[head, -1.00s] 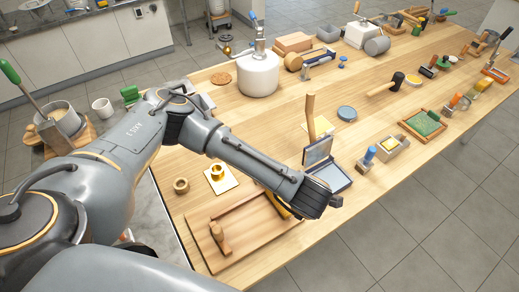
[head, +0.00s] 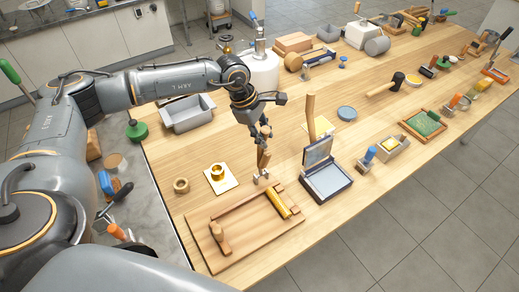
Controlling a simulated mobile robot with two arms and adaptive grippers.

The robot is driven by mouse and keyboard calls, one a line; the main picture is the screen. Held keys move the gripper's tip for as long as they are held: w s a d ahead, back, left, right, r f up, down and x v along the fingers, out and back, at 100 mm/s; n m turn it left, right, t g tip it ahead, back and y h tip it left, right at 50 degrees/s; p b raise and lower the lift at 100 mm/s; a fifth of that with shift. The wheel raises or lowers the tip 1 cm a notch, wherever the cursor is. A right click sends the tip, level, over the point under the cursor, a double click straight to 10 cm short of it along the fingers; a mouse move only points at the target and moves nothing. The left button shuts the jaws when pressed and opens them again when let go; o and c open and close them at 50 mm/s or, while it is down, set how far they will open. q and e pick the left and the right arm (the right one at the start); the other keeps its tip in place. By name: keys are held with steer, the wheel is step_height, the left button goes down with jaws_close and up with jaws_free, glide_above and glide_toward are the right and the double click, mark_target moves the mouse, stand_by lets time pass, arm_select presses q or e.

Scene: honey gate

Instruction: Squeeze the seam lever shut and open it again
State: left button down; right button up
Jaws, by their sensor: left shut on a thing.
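A wooden board (head: 232,244) lies flat near the table's front left edge. It carries a long wooden bar, a knob-like wooden block (head: 218,236) and a yellow roller-like piece (head: 279,203). At its back edge a short wooden handle (head: 264,160) stands up above small metal fittings (head: 262,177); this looks like the seam lever, though I cannot tell its jaw position. My left gripper (head: 262,149) points down from above and is shut on this handle. Its fingers partly cover the handle. My right gripper is not in view.
An open hinged box (head: 328,181) stands close right of the board, with a tall wooden handle (head: 310,115) behind it. A brass piece on a plate (head: 220,180) and a small wooden ring (head: 181,185) are to the left. A grey tray (head: 187,115) stands farther back.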

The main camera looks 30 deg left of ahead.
arm_select(q)
steer(key=c, duration=1.1)
jaws_free()
steer(key=shift+a+f, duration=0.15)
steer(key=shift+a, duration=0.1)
steer(key=shift+p+v, duration=0.45)
steer(key=shift+v, duration=0.45)
steer(key=p+v, duration=0.2)
steer(key=v, duration=0.3)
steer(key=shift+w, duration=0.1)
